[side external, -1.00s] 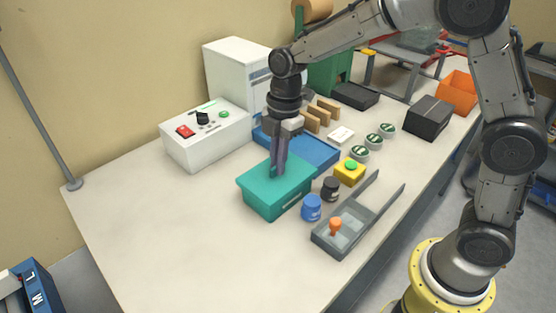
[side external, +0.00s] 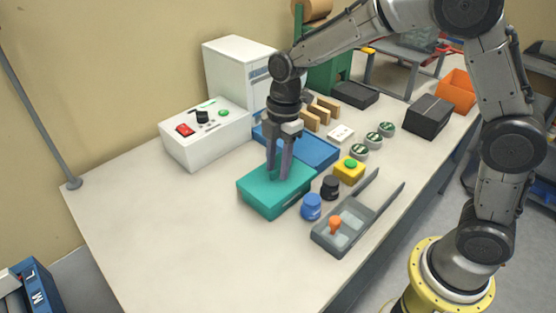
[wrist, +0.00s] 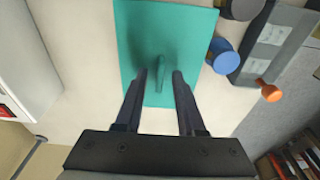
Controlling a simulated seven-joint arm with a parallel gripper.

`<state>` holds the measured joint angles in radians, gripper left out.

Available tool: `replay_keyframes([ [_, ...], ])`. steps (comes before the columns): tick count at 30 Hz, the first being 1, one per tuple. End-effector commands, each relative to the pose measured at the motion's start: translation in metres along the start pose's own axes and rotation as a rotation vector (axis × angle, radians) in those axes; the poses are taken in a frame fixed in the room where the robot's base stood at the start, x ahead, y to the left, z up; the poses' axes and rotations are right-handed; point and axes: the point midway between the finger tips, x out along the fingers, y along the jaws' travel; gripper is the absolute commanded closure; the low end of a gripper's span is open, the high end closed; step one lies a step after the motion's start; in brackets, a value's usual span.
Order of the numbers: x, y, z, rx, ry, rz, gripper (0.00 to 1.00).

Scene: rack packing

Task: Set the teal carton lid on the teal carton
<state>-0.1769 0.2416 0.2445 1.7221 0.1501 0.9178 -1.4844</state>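The teal carton lid (side external: 256,188) lies flat on top of the teal carton (side external: 284,212), looking level and lined up with its edges. The lid also fills the middle of the wrist view (wrist: 195,30), where the carton body is hidden beneath it. My gripper (side external: 278,176) is low over the lid, pointing down. In the wrist view my gripper (wrist: 160,73) is open, with its two fingers on either side of the lid's teal handle (wrist: 161,64) and a gap visible on both sides.
A blue jar (side external: 311,208), a black jar (side external: 330,188) and a grey tray (side external: 345,233) with an orange knob stand right of the carton. A blue tray (side external: 318,150) and a white control box (side external: 206,140) are behind. The table's front left is clear.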

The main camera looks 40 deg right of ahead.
Motion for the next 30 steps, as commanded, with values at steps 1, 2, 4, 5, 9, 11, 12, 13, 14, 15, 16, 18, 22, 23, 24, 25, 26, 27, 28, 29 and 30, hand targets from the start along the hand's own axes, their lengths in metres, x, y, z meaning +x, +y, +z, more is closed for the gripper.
replay_keyframes([
  [1, -0.001, 0.000, 0.000, 0.000, 0.000, 0.001, 0.61],
  [2, -0.003, 0.000, 0.000, 0.000, 0.000, 0.001, 0.61],
  [4, -0.008, 0.001, -0.001, 0.000, 0.001, 0.004, 0.61],
  [5, -0.011, 0.001, -0.002, 0.000, 0.001, 0.005, 0.61],
  [9, -0.036, 0.001, -0.002, 0.001, 0.001, 0.007, 0.61],
  [11, -0.049, 0.002, -0.002, 0.000, 0.001, 0.007, 0.61],
  [12, -0.058, 0.001, -0.002, 0.000, 0.001, 0.007, 0.61],
  [13, -0.065, 0.001, -0.002, 0.000, 0.001, 0.007, 0.61],
  [14, -0.071, 0.001, -0.002, 0.000, 0.001, 0.007, 0.61],
  [15, -0.080, 0.001, -0.001, 0.000, 0.001, 0.006, 0.61],
  [16, -0.086, 0.001, -0.001, 0.001, 0.000, 0.006, 0.61],
  [18, -0.099, 0.001, -0.001, 0.001, 0.000, 0.004, 0.61],
  [22, -0.117, 0.001, -0.001, 0.000, 0.000, 0.003, 0.61],
  [23, -0.121, 0.001, -0.001, 0.000, 0.000, 0.003, 0.61],
  [24, -0.124, 0.001, -0.001, 0.000, 0.000, 0.002, 0.61],
  [25, -0.126, 0.000, -0.001, 0.000, 0.000, 0.001, 0.61],
  [26, -0.128, 0.000, -0.001, 0.000, 0.000, 0.001, 0.61],
  [27, -0.130, 0.000, -0.001, 0.000, 0.000, 0.002, 0.61],
  [28, -0.131, 0.000, -0.001, 0.000, 0.000, 0.002, 0.61],
  [29, -0.132, 0.000, -0.001, 0.000, 0.000, 0.002, 0.61],
  [30, -0.133, 0.000, -0.001, 0.000, 0.000, 0.001, 0.61],
])
